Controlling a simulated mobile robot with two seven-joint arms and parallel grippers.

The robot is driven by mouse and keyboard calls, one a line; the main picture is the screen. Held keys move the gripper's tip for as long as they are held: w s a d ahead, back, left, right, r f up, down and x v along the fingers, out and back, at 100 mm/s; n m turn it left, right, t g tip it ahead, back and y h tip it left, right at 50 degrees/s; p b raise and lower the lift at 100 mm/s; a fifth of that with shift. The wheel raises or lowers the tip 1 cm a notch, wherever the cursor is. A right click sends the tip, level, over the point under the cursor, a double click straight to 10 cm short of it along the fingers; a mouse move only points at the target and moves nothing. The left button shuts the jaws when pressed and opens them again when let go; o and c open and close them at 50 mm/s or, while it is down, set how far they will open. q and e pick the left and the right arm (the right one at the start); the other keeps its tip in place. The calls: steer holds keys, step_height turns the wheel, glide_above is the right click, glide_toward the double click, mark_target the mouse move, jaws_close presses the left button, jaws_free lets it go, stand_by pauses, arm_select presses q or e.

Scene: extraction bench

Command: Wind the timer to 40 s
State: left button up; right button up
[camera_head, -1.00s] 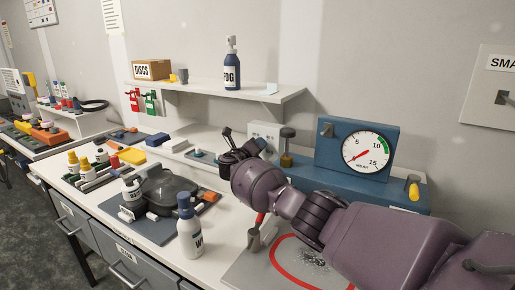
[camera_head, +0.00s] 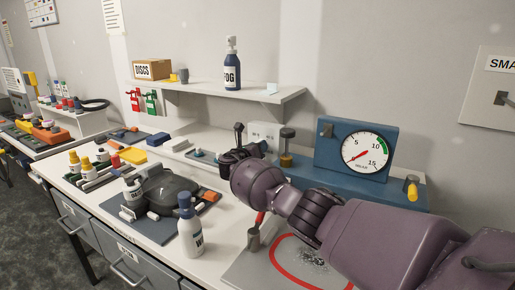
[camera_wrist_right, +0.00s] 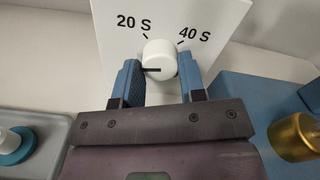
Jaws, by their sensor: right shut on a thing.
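The timer is a white box (camera_head: 265,131) standing at the back of the bench. In the right wrist view its white face (camera_wrist_right: 195,22) shows the marks 20 S at upper left and 40 S at upper right. Its round white knob (camera_wrist_right: 160,52) has a black pointer line, which lies nearly level and points left, below the 20 S mark. My right gripper (camera_wrist_right: 159,72) is shut on the knob, with one blue finger pad on each side. In the head view the right gripper (camera_head: 240,143) is in front of the timer and hides part of it. My left gripper is not in view.
A blue gauge unit (camera_head: 326,158) with a round dial stands right of the timer. A shelf (camera_head: 215,89) with a FOG bottle (camera_head: 232,68) is above. A white bottle (camera_head: 190,230) stands at the front.

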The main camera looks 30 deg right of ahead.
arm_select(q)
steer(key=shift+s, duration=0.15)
arm_select(e)
steer(key=o, duration=0.6)
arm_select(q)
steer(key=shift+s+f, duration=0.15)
arm_select(e)
steer(key=shift+o, duration=0.2)
steer(key=p+v, duration=0.3)
steer(key=v, duration=0.6)
steer(key=shift+s+a, duration=0.15)
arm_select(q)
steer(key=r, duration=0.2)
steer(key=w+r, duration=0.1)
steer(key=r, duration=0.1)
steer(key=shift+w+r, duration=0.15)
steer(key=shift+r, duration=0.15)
arm_select(e)
steer(key=shift+s+a, duration=0.4)
steer(key=shift+a, duration=0.2)
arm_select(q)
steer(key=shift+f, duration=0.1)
